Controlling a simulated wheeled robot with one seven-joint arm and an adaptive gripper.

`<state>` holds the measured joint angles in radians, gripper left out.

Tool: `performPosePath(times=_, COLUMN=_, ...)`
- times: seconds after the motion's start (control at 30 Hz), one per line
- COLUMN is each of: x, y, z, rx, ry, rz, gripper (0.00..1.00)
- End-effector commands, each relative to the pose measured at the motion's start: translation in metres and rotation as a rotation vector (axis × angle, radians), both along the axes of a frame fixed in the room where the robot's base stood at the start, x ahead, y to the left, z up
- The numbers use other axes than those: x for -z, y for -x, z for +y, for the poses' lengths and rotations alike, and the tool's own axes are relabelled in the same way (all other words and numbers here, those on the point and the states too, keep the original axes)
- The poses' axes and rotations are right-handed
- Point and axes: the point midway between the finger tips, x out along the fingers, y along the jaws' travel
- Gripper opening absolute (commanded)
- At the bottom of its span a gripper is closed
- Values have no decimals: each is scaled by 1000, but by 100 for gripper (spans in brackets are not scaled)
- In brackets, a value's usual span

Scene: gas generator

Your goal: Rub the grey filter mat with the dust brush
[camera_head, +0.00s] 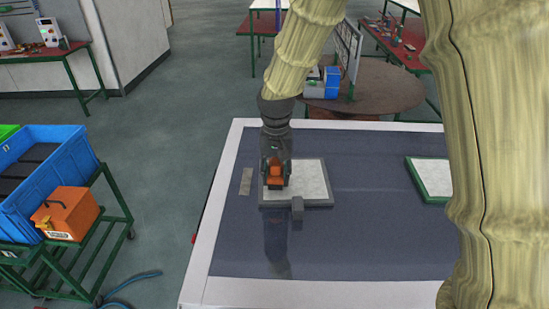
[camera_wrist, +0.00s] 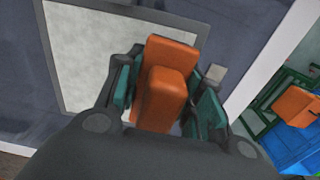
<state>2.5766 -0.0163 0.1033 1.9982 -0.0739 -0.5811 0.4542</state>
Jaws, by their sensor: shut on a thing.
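The grey filter mat (camera_head: 313,184), a pale panel in a grey frame, lies flat on the dark table top. It also shows in the wrist view (camera_wrist: 85,60), partly hidden behind my gripper. My gripper (camera_head: 275,172) points down over the mat's left part. It is shut on an orange block-shaped thing, apparently the dust brush (camera_wrist: 165,85), held between the teal finger pads. The brush also shows in the head view (camera_head: 276,181). Its underside is hidden, so I cannot tell whether it touches the mat.
A small grey block (camera_head: 297,207) sits at the mat's front edge. A thin grey plate (camera_head: 246,181) lies left of the mat. A green-framed mat (camera_head: 432,178) lies at the right, partly hidden by my arm. A trolley with a blue bin (camera_head: 60,175) and orange box (camera_head: 68,213) stands left.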

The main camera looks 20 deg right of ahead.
Motion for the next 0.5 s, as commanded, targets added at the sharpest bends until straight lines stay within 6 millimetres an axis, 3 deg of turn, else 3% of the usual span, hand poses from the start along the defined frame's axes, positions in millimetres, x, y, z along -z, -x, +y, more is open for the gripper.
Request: performPosePath(times=0.5, x=-47, y=-1, z=-1, rx=2, ry=0, rz=-2, gripper=8)
